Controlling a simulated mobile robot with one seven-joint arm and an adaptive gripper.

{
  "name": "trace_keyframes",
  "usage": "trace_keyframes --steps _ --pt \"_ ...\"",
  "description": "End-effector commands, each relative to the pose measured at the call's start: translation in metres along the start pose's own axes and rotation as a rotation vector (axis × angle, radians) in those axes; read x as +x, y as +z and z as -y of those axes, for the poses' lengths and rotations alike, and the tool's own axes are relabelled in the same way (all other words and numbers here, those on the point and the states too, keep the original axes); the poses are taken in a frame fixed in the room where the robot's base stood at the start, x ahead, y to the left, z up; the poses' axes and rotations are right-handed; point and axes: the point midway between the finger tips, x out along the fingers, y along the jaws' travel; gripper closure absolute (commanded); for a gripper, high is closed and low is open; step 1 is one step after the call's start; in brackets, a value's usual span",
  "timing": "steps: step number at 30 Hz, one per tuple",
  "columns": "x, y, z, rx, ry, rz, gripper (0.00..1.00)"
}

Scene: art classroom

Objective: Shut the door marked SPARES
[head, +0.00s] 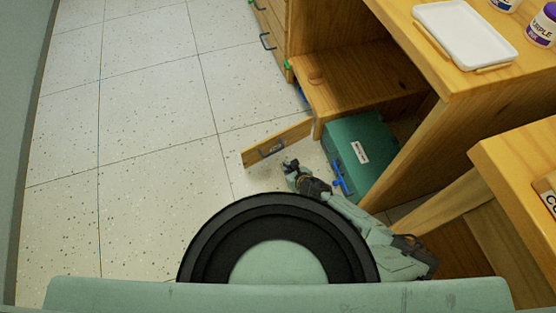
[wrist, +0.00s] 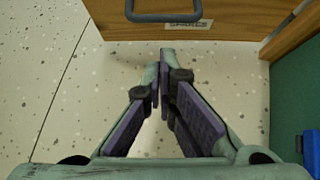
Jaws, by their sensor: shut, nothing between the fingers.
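The SPARES door (head: 290,138) is a wooden panel with a grey handle, standing open and jutting out to the left from the wooden cabinet. In the wrist view the door (wrist: 225,28) spans the top of the picture, with its handle (wrist: 163,16) and its SPARES label (wrist: 186,23). My gripper (head: 290,165) is low, just in front of the door's labelled face. In the wrist view my gripper (wrist: 163,60) is shut and empty, its fingertips pointing at the door just below the label. I cannot tell whether they touch it.
A green case (head: 358,132) with a white label and blue latches sits to the right of the door, inside the cabinet's lower space. The cabinet top holds a white tray (head: 463,33) and a PURPLE paint jar (head: 543,30). Another wooden table (head: 515,150) stands at right. Tiled floor (head: 150,140) at left is clear.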

Motion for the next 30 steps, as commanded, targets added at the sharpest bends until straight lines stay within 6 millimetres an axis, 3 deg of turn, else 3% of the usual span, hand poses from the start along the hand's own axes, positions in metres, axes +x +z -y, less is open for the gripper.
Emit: trace_keyframes --steps 4,12,30 --pt "0.035 -0.002 -0.002 0.001 0.002 -0.001 1.00" --pt "0.063 0.015 -0.001 0.001 0.001 -0.001 1.00" --pt "0.069 0.018 -0.002 0.009 -0.008 0.000 1.00"
